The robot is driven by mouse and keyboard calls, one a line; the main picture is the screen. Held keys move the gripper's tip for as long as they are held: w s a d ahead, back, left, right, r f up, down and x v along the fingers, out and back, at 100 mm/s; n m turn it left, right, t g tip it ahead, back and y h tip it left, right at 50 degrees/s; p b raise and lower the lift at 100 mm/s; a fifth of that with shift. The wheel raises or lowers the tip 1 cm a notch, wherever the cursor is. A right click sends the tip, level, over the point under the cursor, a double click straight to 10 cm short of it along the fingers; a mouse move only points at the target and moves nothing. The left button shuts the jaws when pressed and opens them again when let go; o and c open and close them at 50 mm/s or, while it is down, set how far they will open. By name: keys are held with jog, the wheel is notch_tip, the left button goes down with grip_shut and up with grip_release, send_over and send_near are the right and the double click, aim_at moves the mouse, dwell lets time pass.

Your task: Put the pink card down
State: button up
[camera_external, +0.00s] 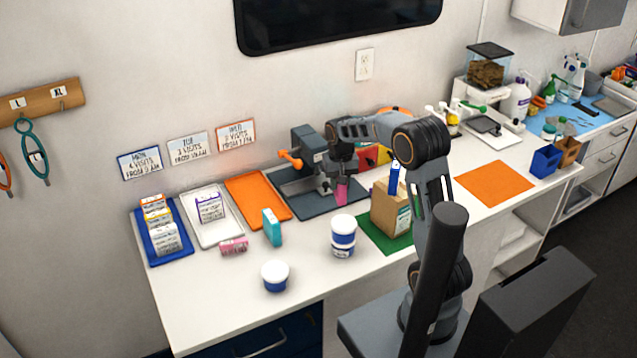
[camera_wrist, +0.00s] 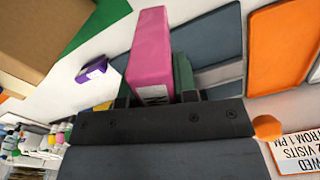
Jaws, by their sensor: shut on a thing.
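The pink card (camera_external: 341,193) looks like a small pink block with a white printed label. My gripper (camera_external: 343,174) is shut on it and holds it pointing down by the dark slate mat (camera_external: 303,202). In the wrist view the pink card (camera_wrist: 150,48) sticks out from between the jaws, with the slate mat (camera_wrist: 211,37) behind it. I cannot tell whether its lower end touches anything. A second pink box (camera_external: 233,246) with a label lies on the white counter at the front left.
A grey press with an orange handle (camera_external: 307,150) stands on the slate mat. An orange tray (camera_external: 258,199) lies to its left, a paper bag (camera_external: 391,209) on a green mat to the right. White-and-blue tubs (camera_external: 343,236) and a teal box (camera_external: 272,227) stand in front. Bare counter lies between.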

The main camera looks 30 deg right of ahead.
notch_tip(320, 180, up, 21)
jog(key=s+d+n+b, duration=0.2)
jog(key=s+d, duration=0.4)
jog(key=d, duration=0.5)
jog(key=s+d+n+b, duration=0.1)
jog(key=s+d, duration=0.5)
jog(key=d, duration=0.5)
notch_tip(320, 180, down, 29)
jog(key=shift+w, duration=0.15)
jog(key=shift+f, duration=0.2)
jog(key=o, duration=0.9)
jog(key=shift+r, duration=0.1)
